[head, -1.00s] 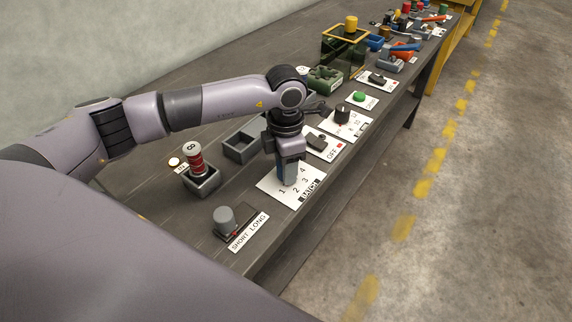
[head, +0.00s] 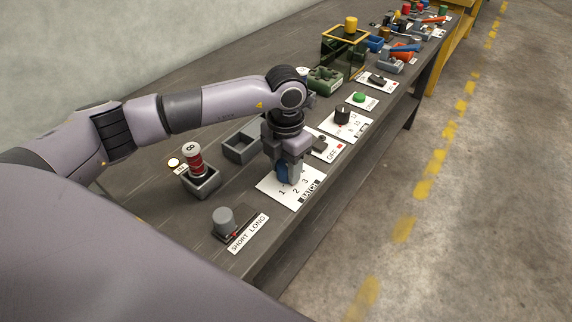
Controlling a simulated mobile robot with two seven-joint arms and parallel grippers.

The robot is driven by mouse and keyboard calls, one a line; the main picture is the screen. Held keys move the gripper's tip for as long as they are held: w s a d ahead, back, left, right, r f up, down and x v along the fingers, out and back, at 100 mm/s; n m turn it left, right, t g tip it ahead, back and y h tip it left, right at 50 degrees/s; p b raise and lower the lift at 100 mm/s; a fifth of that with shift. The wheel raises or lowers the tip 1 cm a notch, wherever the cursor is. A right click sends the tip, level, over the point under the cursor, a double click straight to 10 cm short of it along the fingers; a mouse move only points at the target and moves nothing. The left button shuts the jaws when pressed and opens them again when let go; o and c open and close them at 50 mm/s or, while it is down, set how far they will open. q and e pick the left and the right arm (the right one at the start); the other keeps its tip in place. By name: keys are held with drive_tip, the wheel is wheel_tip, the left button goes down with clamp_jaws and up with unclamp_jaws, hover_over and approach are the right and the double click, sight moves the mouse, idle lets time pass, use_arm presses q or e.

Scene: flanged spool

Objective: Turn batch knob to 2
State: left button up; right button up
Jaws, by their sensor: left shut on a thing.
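The batch plate (head: 309,197) is a white panel marked 1, 2, 3 and BATCH, lying on the workbench near its front edge. My left gripper (head: 288,178) comes down over the plate from above, shut on the batch knob. A blue part shows between and beside the fingers, and the gripper hides most of the knob, so its pointer cannot be read. The 4 seen on the plate earlier is covered by the gripper. My right gripper is not in view.
A grey knob (head: 224,218) with a SHORT LONG label stands front left. A red spool (head: 194,159) sits in a grey holder. An empty grey tray (head: 240,148) lies behind the gripper. An OFF switch plate (head: 329,149) and a black knob (head: 342,115) are to the right.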

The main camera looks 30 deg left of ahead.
sight(285, 165)
use_arm(q)
drive_tip(key=o, duration=1.1)
drive_tip(key=shift+a, duration=0.1)
drive_tip(key=shift+c, duration=0.2)
drive_tip(key=shift+s, duration=0.1)
drive_tip(key=shift+r, duration=0.15)
wheel_tip(285, 165, up, 7)
